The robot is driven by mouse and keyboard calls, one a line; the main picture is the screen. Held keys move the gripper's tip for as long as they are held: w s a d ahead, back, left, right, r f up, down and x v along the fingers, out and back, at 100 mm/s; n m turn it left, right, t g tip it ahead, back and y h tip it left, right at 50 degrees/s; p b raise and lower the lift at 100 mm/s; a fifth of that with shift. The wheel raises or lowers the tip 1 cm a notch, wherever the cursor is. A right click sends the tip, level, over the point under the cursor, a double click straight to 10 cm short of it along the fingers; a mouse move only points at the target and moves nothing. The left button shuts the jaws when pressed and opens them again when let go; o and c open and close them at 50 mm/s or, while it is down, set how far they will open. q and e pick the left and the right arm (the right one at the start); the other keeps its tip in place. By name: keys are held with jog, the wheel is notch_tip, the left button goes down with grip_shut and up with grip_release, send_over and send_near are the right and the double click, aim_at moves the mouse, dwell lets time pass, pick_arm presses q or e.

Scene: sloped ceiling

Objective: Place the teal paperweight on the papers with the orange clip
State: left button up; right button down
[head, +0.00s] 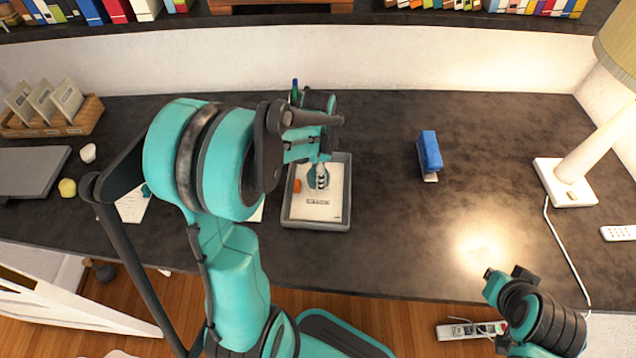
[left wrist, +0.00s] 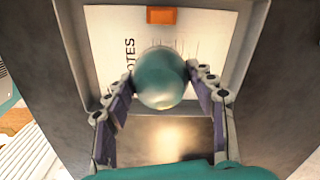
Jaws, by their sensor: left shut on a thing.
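The teal paperweight (left wrist: 160,78) is a smooth ball between the two fingers of my left gripper (left wrist: 160,88), which is shut on it. In the head view, my left gripper (head: 319,180) is over the papers (head: 322,208) in the grey tray (head: 316,224). The orange clip (head: 297,186) is at the left edge of these papers. It also shows in the left wrist view (left wrist: 161,15), just beyond the ball. I cannot tell whether the ball touches the papers. My right gripper (head: 496,281) is at the desk's front edge at lower right; its jaws are unclear.
Another paper (head: 132,206) with a teal bit lies to the left, partly behind my left arm. A blue stapler (head: 429,151) stands right of the tray. A lamp (head: 567,183), a file basket (head: 88,115) and small stones (head: 88,152) are farther out. The desk's right middle is clear.

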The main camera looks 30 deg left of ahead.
pick_arm(q)
notch_tip(320, 180, down, 4)
jog(key=shift+b, duration=0.95)
jog(key=shift+r, duration=0.1)
jog(key=o, duration=1.1)
jog(key=shift+f, duration=0.2)
jog(key=o, duration=0.4)
jog(key=shift+r, duration=0.1)
jog(key=shift+r, duration=0.1)
